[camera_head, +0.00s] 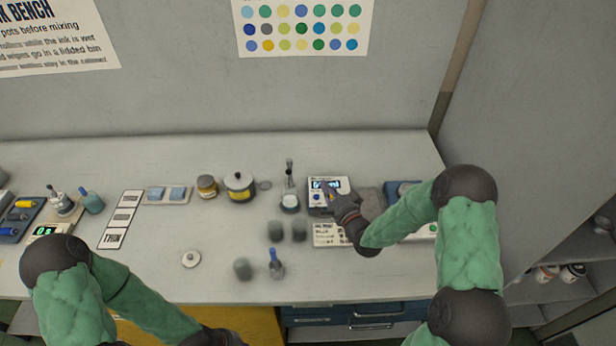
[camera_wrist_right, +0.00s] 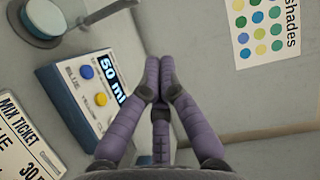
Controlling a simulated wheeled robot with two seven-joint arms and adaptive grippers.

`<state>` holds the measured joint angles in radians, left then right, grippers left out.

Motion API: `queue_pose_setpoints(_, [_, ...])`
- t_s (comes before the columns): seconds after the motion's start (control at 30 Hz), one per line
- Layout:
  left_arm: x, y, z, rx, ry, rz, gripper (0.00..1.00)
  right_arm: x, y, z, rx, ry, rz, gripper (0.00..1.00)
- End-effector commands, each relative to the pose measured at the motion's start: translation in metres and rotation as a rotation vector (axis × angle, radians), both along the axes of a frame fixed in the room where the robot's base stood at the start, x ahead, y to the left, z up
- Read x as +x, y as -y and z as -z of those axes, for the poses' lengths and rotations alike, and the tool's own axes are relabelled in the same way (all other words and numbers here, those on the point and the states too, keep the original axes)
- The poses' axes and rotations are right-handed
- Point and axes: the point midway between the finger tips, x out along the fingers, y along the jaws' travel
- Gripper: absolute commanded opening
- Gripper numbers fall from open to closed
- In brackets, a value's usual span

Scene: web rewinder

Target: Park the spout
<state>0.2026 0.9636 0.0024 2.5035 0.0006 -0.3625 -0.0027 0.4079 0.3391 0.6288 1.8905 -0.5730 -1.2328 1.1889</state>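The dispenser box (camera_head: 323,198) is white and blue, with a lit display and buttons. In the right wrist view the box (camera_wrist_right: 88,88) reads "50 ml" and has one blue and one yellow button. Left of it stands a grey upright spout piece (camera_head: 289,170) above a small round base with a pale disc (camera_head: 289,202). A grey bar (camera_wrist_right: 108,10), perhaps the spout, crosses the top of the wrist view beside the disc. My right gripper (camera_head: 326,190) is over the box; its purple fingertips (camera_wrist_right: 159,62) meet with nothing visible between them.
A blue-topped bottle (camera_head: 276,264) is near the front edge. A mix ticket (camera_wrist_right: 22,135) lies by the box. The left-front bench is mostly clear.

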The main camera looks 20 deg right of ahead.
Motion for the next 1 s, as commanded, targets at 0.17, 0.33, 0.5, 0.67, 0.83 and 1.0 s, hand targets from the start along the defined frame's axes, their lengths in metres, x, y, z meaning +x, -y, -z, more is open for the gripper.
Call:
queue_pose_setpoints(0.17, [0.0, 0.0, 0.003, 0.0, 0.0, 0.0, 0.0, 0.021, -0.004, 0.002, 0.0, 0.002, -0.001, 0.0])
queue_pose_setpoints(0.33, [0.0, 0.0, 0.007, 0.0, 0.0, 0.0, 0.0, 0.052, -0.009, 0.003, -0.001, 0.002, -0.001, 0.0])
queue_pose_setpoints(0.5, [0.0, 0.0, 0.011, 0.0, 0.0, 0.0, 0.0, 0.083, -0.014, 0.005, 0.0, 0.002, -0.001, 0.0])
queue_pose_setpoints(0.67, [0.0, 0.0, 0.014, 0.0, 0.0, 0.0, 0.0, 0.097, -0.03, 0.009, 0.002, -0.002, -0.005, 0.0])
queue_pose_setpoints(0.83, [0.0, 0.0, 0.016, 0.0, 0.0, 0.0, 0.0, 0.098, -0.047, 0.011, 0.002, -0.001, -0.003, 0.0])
queue_pose_setpoints(1.0, [0.0, 0.0, 0.017, 0.0, 0.0, 0.0, 0.0, 0.099, -0.054, 0.012, 0.001, 0.0, 0.0, 0.0])
